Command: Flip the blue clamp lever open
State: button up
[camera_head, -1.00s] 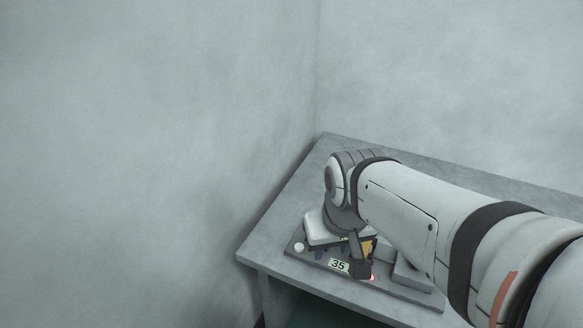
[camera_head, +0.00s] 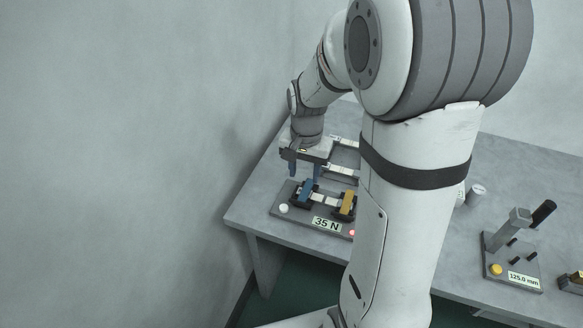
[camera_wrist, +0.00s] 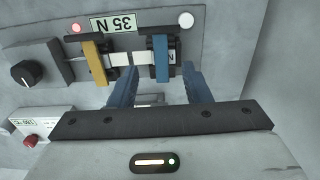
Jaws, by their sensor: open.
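The blue clamp lever (camera_head: 306,188) stands on the left clamp of a grey fixture plate (camera_head: 276,211) on the table. In the wrist view the blue lever (camera_wrist: 161,56) is ahead of my gripper (camera_wrist: 159,74), roughly centred between its two blue fingers. My gripper is open and empty. In the head view my gripper (camera_head: 304,170) points down just above and behind the blue lever. I cannot tell whether a finger touches it. The yellow lever (camera_head: 348,203) is on the right clamp, and also shows in the wrist view (camera_wrist: 95,62).
The plate carries a "35 N" display (camera_head: 326,225), a white button (camera_head: 283,208) and a red light (camera_head: 351,232). A black knob (camera_wrist: 26,73) and a red button (camera_wrist: 31,141) are nearby. A second device (camera_head: 512,262) stands at right. My arm hides the table's middle.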

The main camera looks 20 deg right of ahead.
aim_at(303, 196)
jog(key=shift+w+f, duration=0.15)
jog(key=shift+f, duration=0.2)
notch_tip(303, 196, down, 8)
jog(key=shift+r, duration=0.25)
jog(key=shift+c, duration=0.4)
grip_shut()
